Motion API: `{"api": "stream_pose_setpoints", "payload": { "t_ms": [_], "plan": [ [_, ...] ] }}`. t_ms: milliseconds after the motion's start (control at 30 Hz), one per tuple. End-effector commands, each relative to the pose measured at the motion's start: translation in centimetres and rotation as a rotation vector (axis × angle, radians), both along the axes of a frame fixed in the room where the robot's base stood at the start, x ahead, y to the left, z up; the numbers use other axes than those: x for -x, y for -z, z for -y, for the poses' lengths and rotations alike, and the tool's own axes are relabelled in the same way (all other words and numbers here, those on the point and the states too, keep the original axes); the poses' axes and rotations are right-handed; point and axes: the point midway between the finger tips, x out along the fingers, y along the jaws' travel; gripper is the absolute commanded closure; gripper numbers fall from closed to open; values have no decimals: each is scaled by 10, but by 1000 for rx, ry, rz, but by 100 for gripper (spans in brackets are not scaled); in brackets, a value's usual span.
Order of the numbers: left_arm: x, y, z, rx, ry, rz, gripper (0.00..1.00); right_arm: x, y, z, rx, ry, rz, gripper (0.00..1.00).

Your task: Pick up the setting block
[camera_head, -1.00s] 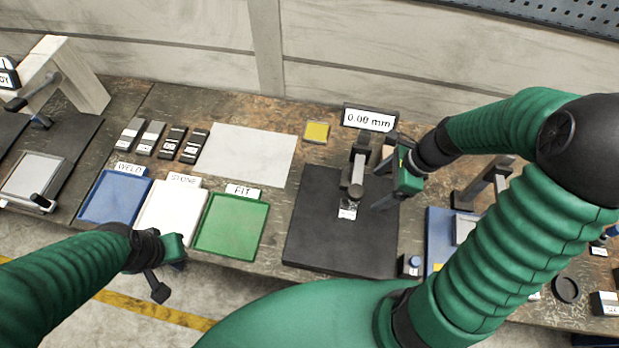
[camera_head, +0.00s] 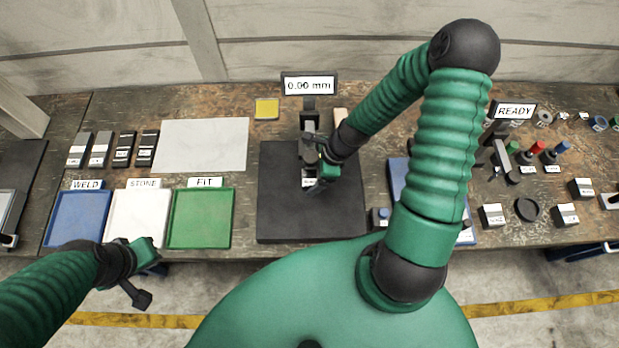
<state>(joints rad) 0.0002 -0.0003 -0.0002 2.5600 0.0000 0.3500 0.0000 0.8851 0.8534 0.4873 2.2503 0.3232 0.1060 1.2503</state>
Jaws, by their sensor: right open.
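A small block with a white label (camera_head: 309,183) sits on the dark plate (camera_head: 280,220) under the gauge stand (camera_head: 309,125). It is mostly hidden by my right gripper, and I cannot read its label. My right gripper (camera_head: 316,187) is open, reaching down at the block from the right; I cannot tell whether its fingers touch it. My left gripper (camera_head: 148,283) is open and empty in front of the bench edge, below the white STONE tray (camera_head: 140,233).
A display reading 0.00 mm (camera_head: 309,85) stands behind the gauge. The blue WELD tray (camera_head: 76,220) and green FIT tray (camera_head: 203,220) lie left. Several labelled blocks (camera_head: 123,149) stand behind them. A blue stand (camera_head: 399,172) and small parts lie right.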

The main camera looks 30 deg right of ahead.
Motion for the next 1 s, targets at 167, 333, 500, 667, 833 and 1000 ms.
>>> {"api": "stream_pose_setpoints", "payload": {
  "t_ms": [167, 333, 500, 667, 833, 1000],
  "plan": [
    [0, 0, 0, 0, 1, 0, 100, -2, 3, -1, 3, 0, 1, 20],
    [0, 0, 0, 0, 1, 0, 100, -1, 2, -2, 4, 0, 0, 36],
    [0, 0, 0, 0, 0, 0, 100, -1, 1, -2, 4, -1, 1, 58],
    [0, 0, 0, 0, 0, 0, 100, -1, 2, -1, 2, -1, 2, 79],
    [0, 0, 0, 0, 0, 0, 100, -2, 1, -1, 2, 0, 1, 100],
    [0, 0, 0, 0, 1, 0, 100, -2, 1, 0, 3, -1, 2, 100]
  ]
}}
